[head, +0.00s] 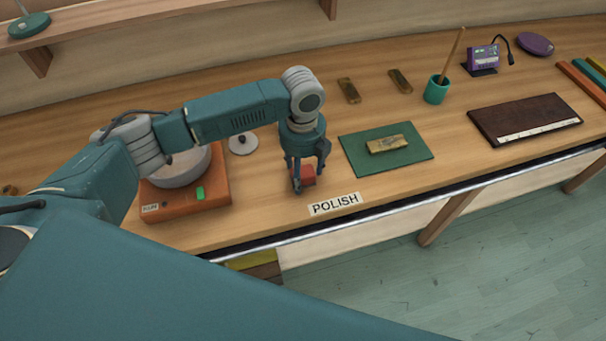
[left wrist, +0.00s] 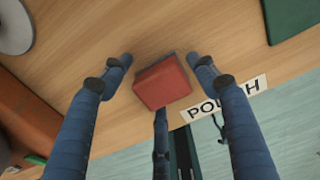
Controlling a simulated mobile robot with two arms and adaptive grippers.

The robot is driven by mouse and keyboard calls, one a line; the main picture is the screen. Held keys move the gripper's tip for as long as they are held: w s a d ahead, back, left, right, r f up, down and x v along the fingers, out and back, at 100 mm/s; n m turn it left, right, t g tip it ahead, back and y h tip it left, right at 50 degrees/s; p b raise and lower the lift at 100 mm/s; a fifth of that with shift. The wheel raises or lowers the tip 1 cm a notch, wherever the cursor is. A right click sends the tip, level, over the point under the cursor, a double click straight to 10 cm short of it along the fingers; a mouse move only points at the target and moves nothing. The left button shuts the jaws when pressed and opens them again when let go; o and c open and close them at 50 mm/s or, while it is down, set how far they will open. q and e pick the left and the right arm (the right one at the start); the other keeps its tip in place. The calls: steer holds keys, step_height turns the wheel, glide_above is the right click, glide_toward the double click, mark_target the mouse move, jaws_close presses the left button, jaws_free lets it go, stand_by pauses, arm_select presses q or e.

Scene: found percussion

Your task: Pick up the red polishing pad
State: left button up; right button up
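The red polishing pad (head: 309,174) is a small red block at the front of the wooden bench, just left of the POLISH label (head: 335,204). My left gripper (head: 308,180) points down over it, and its fingers partly hide the pad in the head view. In the left wrist view the pad (left wrist: 162,83) lies between the spread fingers of the left gripper (left wrist: 163,62), with a third finger at its lower edge. The fingers look open; I cannot tell whether any touches the pad. My right gripper is not in view.
A green mat (head: 417,158) with a brass-coloured block (head: 387,144) lies to the right. An orange device (head: 212,190) with a grey bowl stands to the left, and a white disc (head: 242,142) behind. The bench's front edge is close to the pad.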

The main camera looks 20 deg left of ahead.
mark_target(302, 170)
arm_select(q)
steer(key=c, duration=0.8)
steer(key=shift+c, duration=0.5)
steer(key=shift+r, duration=0.3)
step_height(302, 170, up, 20)
steer(key=b, duration=0.3)
steer(key=shift+f, duration=0.25)
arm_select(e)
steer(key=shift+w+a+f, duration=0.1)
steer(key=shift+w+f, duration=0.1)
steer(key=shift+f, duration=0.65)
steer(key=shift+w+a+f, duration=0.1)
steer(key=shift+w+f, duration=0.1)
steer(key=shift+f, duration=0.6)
